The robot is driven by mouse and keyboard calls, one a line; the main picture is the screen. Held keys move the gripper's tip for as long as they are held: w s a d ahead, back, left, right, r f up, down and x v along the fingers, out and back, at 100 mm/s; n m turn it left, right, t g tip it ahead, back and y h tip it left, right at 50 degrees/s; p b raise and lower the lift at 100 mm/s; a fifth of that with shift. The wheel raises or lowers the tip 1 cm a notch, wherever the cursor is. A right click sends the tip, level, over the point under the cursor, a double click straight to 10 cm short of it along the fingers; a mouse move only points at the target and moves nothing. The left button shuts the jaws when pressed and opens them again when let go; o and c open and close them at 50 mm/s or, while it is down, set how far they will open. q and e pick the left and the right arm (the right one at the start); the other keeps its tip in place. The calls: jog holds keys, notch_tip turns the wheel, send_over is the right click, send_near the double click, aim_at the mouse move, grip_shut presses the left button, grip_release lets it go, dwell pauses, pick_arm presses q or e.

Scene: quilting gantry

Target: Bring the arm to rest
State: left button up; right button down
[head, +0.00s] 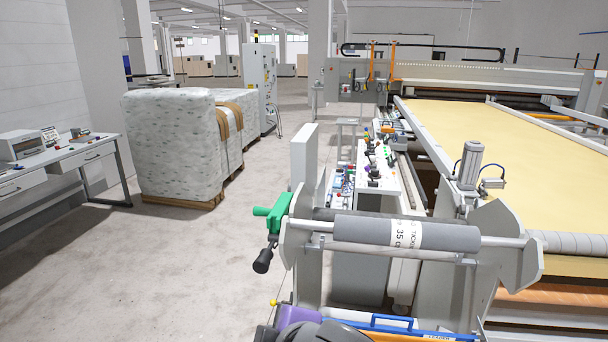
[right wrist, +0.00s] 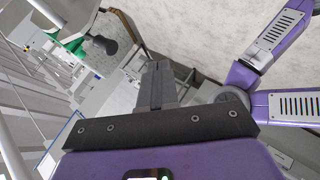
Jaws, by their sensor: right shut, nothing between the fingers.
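My right gripper (right wrist: 157,72) shows in the right wrist view. Its two dark fingers are together, with nothing between them. It is over the grey floor side of the machine, apart from the green crank (right wrist: 72,45) with its black knob (right wrist: 101,44) at the upper left. A purple part of my arm (head: 297,317) shows at the bottom of the head view, below the roll stand; no fingers can be made out there. Purple arm links of mine (right wrist: 268,48) also show at the right of the wrist view. My left gripper is in neither view.
A grey labelled roll (head: 360,229) lies on a stand close in front, with a green crank (head: 273,212) at its left end. The quilting table (head: 480,130) fills the right. A wrapped stack (head: 170,145) and desk (head: 70,158) stand left. Floor (head: 225,245) between is clear.

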jog(key=w+d+f+m+g, duration=0.1)
jog(key=w+f+m+g, duration=0.15)
jog(key=f, duration=0.75)
jog(key=w+d+f+m+g, duration=0.1)
jog(key=f+m, duration=0.2)
jog(key=f, duration=0.7)
jog(key=w+d+f+m+g, duration=0.1)
jog(key=f+m+g, duration=0.1)
jog(key=f, duration=0.8)
jog(key=s+d+f+m+g, duration=0.1)
jog(key=s+d+f+m, duration=0.2)
jog(key=f, duration=0.5)
jog(key=s+d+f+m, duration=0.4)
jog(key=s+f+m, duration=0.1)
jog(key=s+f, duration=0.2)
jog(key=s+d+f+m+g, duration=0.1)
jog(key=s+d+f+m, duration=0.3)
jog(key=f, duration=0.6)
jog(key=shift+s+g+h, duration=0.3)
jog(key=shift+s+g, duration=0.05)
jog(key=shift+s, duration=0.2)
jog(key=shift+d, duration=0.1)
